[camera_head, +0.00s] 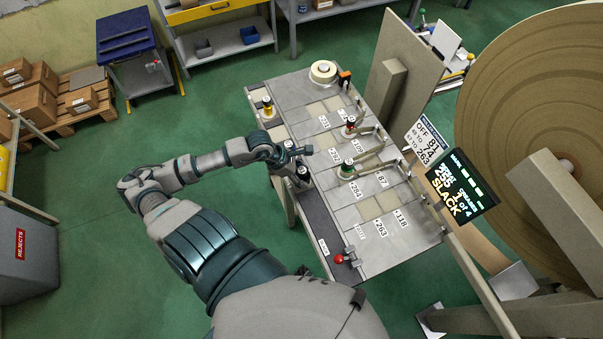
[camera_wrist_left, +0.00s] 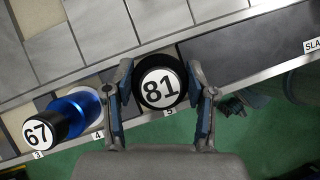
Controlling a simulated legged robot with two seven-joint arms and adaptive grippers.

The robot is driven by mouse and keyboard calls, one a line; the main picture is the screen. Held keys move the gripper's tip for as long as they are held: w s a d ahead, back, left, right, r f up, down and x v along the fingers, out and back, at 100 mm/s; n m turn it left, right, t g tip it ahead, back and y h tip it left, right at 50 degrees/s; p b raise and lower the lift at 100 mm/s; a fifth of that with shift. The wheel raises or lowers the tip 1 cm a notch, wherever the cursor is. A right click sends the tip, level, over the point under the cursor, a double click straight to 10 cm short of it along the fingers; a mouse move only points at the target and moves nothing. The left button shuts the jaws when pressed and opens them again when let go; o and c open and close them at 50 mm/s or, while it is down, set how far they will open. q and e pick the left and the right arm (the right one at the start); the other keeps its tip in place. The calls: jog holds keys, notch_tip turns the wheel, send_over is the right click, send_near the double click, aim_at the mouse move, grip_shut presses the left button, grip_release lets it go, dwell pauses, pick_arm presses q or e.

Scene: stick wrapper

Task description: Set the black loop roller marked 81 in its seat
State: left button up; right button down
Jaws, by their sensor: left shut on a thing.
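The black loop roller marked 81 (camera_wrist_left: 160,85) stands in the rack along the table's near edge, above the label 5 in the left wrist view. Its white top faces the camera. My left gripper (camera_wrist_left: 161,92) is shut on it, with one finger on each side. In the head view the left gripper (camera_head: 298,162) is over the near rack edge, and the roller's dark top (camera_head: 302,172) shows beside it. A blue and black roller marked 67 (camera_wrist_left: 40,133) is to the left in the wrist view. My right gripper is not in view.
The grey table (camera_head: 345,215) carries numbered plates, a green-topped roller (camera_head: 347,168), a red-topped roller (camera_head: 350,126) and a tape-like ring (camera_head: 323,72). A yellow roller (camera_head: 268,106) stands at the rack's far end. A screen (camera_head: 461,188) and huge brown roll (camera_head: 545,90) stand right.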

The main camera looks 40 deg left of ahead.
pick_arm(q)
jog(key=o, duration=1.2)
jog(key=shift+a, duration=0.1)
jog(key=shift+o, duration=0.2)
jog(key=shift+a, duration=0.2)
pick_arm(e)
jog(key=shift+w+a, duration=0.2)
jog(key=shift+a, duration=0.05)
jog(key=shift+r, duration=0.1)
pick_arm(q)
jog(key=shift+r, duration=0.2)
jog(key=v, duration=0.4)
jog(key=shift+s+r+p, duration=0.1)
jog(key=shift+r+p, duration=0.1)
jog(key=shift+p, duration=0.15)
jog(key=v, duration=0.7)
jog(key=shift+p, duration=0.45)
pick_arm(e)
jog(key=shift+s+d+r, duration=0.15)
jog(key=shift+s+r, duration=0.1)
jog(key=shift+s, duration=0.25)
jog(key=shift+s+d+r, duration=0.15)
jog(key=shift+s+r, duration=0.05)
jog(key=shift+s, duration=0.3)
pick_arm(q)
jog(key=shift+r, duration=0.1)
